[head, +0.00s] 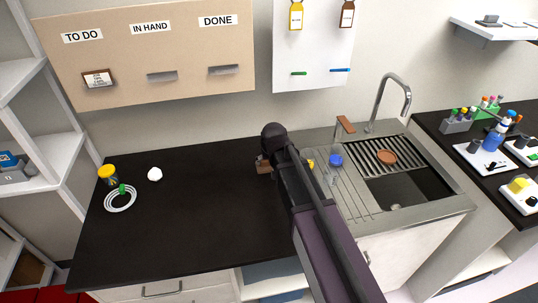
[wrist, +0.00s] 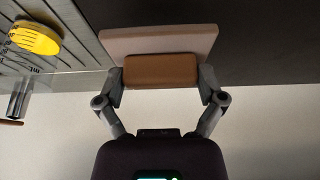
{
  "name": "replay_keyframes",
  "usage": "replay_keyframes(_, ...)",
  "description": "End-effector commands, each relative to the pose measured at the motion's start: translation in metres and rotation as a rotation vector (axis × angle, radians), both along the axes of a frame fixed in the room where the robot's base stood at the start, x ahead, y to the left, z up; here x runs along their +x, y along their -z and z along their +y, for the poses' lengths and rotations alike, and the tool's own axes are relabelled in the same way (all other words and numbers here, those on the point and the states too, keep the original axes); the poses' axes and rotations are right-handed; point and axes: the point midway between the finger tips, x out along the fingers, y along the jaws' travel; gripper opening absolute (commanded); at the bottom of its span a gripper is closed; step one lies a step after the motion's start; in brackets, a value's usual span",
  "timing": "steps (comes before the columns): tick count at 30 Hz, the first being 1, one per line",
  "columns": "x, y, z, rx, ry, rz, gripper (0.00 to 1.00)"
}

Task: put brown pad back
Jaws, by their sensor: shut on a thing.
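My gripper (wrist: 160,80) is shut on a brown block with a wider pale plate, which I take to be the brown pad (wrist: 160,70). Its two fingers press on the block's left and right ends. In the head view my gripper (head: 268,166) is over the dark counter, just left of the sink's drainboard. My own arm hides most of it there, and only a small brown part of the pad (head: 262,166) shows. I cannot tell whether the pad touches the counter.
A brown round thing (head: 386,157) lies on the sink's slatted rack. A blue thing (head: 336,160) sits on the drainboard (head: 352,190). A tan board (head: 150,50) with labelled ledges hangs behind.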

Motion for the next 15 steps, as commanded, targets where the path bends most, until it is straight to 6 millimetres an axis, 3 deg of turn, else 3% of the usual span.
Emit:
replay_keyframes(1, 0.015, 0.002, 0.003, 0.000, 0.000, 0.000, 0.27)
replay_keyframes(6, 0.046, 0.005, 0.006, 0.000, 0.001, 0.000, 0.27)
replay_keyframes(15, 0.072, 0.007, 0.009, 0.000, 0.001, 0.000, 0.27)
